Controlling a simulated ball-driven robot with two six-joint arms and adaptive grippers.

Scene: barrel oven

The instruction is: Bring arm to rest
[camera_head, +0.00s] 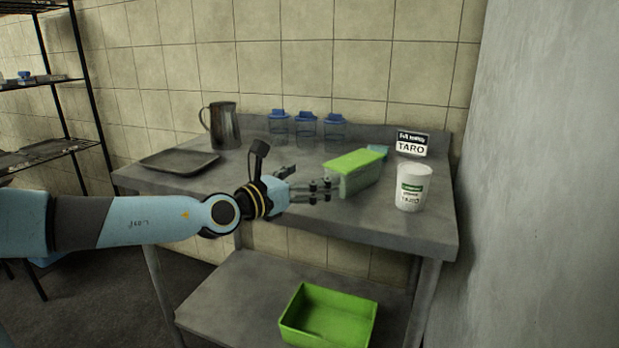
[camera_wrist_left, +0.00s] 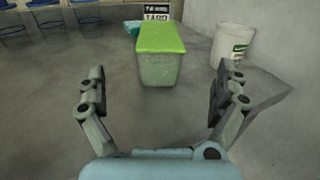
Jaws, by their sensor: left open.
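My left arm reaches in from the left in the head view, and its gripper (camera_head: 325,190) is over the front part of the metal table (camera_head: 400,225). The gripper's fingers are spread wide and empty in the left wrist view (camera_wrist_left: 163,95). A container with a green lid (camera_head: 356,170) stands just beyond the fingers; in the left wrist view (camera_wrist_left: 160,62) it is ahead of the fingertips, with bare tabletop between. A white cup with a green label (camera_head: 412,187) stands to the right of the container. My right gripper is not in view.
A dark pitcher (camera_head: 221,125), a dark tray (camera_head: 180,160) and several blue-lidded jars (camera_head: 306,130) stand at the back and left. A TARO sign (camera_head: 411,144) stands back right. A green bin (camera_head: 328,316) is on the lower shelf. A wall (camera_head: 550,180) closes the right side.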

